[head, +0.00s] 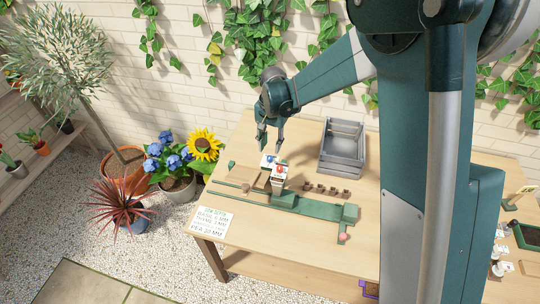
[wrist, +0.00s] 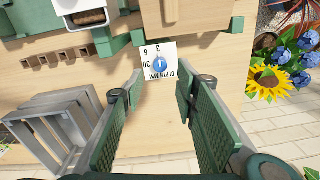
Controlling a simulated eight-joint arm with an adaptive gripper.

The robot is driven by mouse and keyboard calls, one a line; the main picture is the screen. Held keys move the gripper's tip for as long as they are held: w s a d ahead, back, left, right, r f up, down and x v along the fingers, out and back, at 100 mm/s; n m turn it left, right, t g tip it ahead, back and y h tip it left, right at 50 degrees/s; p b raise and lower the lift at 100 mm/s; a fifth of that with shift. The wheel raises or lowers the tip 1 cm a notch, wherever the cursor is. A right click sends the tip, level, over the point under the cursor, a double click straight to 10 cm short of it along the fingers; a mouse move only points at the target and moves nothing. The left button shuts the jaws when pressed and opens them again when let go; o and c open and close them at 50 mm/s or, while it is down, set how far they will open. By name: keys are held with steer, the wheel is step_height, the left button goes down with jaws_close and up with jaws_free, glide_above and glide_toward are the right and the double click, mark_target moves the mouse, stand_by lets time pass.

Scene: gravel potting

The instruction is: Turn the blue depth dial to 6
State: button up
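The blue depth dial (wrist: 160,64) sits on a white square plate (wrist: 168,50) printed with 3, 6, 30 and DEPTH MM, the lettering turned over in the wrist view. A small pale mark shows on the dial, but I cannot tell which number it points to. The dial also shows small in the head view (head: 269,158), on the green fixture. My gripper (wrist: 159,88) is open and empty, one finger on each side of the dial in the wrist view. In the head view, my gripper (head: 270,149) points down just above the plate; contact is not clear.
A red knob (head: 280,169) stands close to the dial. A grey crate (head: 343,147) stands behind right, and a row of small brown blocks (head: 326,190) lies beside the green rail (head: 315,208). A printed card (head: 211,221) lies at the table's front left corner.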

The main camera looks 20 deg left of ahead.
mark_target(270, 157)
steer(key=shift+a+f, duration=0.1)
steer(key=shift+f, duration=3.1)
steer(key=c, duration=0.9)
